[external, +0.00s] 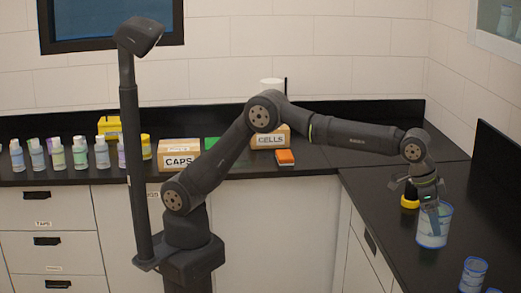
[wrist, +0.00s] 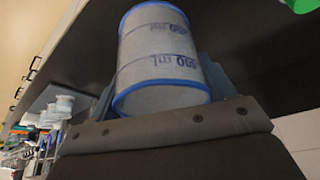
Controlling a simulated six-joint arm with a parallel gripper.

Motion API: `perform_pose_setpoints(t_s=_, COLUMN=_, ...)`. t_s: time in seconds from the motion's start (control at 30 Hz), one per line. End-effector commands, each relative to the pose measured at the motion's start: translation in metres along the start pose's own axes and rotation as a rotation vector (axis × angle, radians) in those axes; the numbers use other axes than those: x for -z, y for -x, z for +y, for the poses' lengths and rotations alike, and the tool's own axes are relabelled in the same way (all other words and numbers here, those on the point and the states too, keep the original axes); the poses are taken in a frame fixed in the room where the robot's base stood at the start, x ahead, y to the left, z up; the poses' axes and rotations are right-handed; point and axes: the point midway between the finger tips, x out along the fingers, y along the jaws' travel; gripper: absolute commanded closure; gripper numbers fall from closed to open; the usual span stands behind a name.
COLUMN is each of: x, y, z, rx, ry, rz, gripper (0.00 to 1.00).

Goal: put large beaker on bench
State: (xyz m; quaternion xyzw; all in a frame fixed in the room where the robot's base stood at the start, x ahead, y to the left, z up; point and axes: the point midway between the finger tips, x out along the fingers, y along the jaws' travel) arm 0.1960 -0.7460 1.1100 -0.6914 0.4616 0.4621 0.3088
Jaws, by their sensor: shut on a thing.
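The large beaker (external: 433,236) is a pale, clear cylinder with blue rims and blue markings, over the right-hand bench (external: 375,205). It looks upright. I cannot tell whether its base touches the bench top or hangs just above it. My gripper (external: 430,208) points down and is shut on the beaker, with a finger over its near side. In the wrist view the beaker (wrist: 160,60) sits between my two fingers (wrist: 160,88), and its printed text appears upside down.
A yellow-and-black item (external: 410,196) stands close behind the beaker. Smaller blue-marked beakers (external: 473,274) stand at the front right. The back bench holds several bottles (external: 57,155), a CAPS box (external: 179,154), a CELLS box (external: 270,138) and an orange item (external: 285,157). The bench left of the beaker is clear.

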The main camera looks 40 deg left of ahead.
Motion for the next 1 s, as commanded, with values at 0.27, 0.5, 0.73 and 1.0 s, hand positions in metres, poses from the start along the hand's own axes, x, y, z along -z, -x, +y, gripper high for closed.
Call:
perform_pose_setpoints(t_s=0.27, x=-0.004, y=-0.038, z=-0.019, rx=0.001, ry=0.004, rz=-0.001, gripper=0.47)
perform_pose_setpoints(t_s=0.5, x=0.010, y=-0.080, z=-0.066, rx=0.001, ry=0.004, rz=-0.002, gripper=0.47)
perform_pose_setpoints(t_s=0.73, x=0.019, y=-0.106, z=-0.096, rx=0.001, ry=0.002, rz=0.000, gripper=0.47)
perform_pose_setpoints(t_s=1.0, x=0.014, y=-0.125, z=-0.100, rx=0.000, ry=0.000, rz=-0.002, gripper=0.47)
